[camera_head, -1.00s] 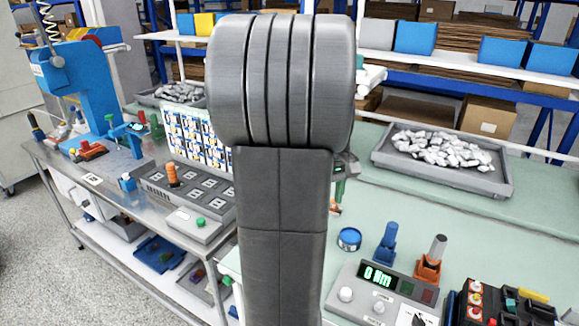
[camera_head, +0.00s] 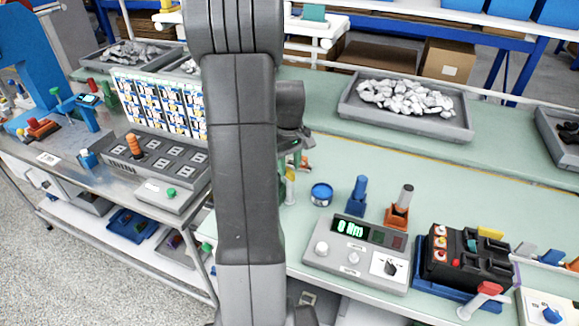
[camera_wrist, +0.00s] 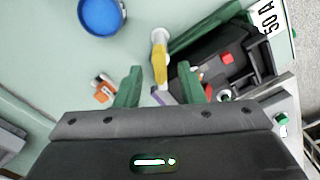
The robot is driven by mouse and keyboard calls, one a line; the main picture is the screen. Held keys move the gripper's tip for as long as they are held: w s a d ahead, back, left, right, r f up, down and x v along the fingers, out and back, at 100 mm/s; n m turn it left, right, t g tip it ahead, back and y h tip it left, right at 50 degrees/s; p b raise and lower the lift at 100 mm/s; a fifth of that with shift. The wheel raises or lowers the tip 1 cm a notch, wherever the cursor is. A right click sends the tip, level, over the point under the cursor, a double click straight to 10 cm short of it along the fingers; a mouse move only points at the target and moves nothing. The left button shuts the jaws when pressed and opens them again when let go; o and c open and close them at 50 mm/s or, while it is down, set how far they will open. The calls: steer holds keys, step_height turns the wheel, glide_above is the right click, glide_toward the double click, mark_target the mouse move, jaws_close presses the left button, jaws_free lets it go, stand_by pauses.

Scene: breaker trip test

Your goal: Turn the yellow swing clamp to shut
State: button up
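The yellow swing clamp (camera_wrist: 160,62) shows in the wrist view as a short yellow arm by a white round post, beside a black breaker (camera_wrist: 212,72) in a green holder. My gripper (camera_wrist: 159,72) is open, its two green fingers on either side of the yellow arm, with gaps visible. Whether they touch it lower down I cannot tell. In the head view a bit of yellow clamp (camera_head: 291,174) shows just below my gripper (camera_head: 293,160). My arm hides most of the breaker and holder there.
A blue round tin (camera_head: 321,194), a grey meter box (camera_head: 357,252) and a black unit in a blue base (camera_head: 462,258) stand to the right on the green bench. A small orange part (camera_wrist: 103,90) lies left of my gripper in the wrist view. Open bench lies behind the tin.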

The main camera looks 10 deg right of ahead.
steer(key=shift+f, duration=0.9)
steer(key=shift+c, duration=0.3)
jaws_close()
steer(key=shift+n, duration=0.4)
steer(key=shift+n+b, duration=0.75)
steer(key=shift+n, duration=1.95)
steer(key=shift+o, duration=0.3)
jaws_free()
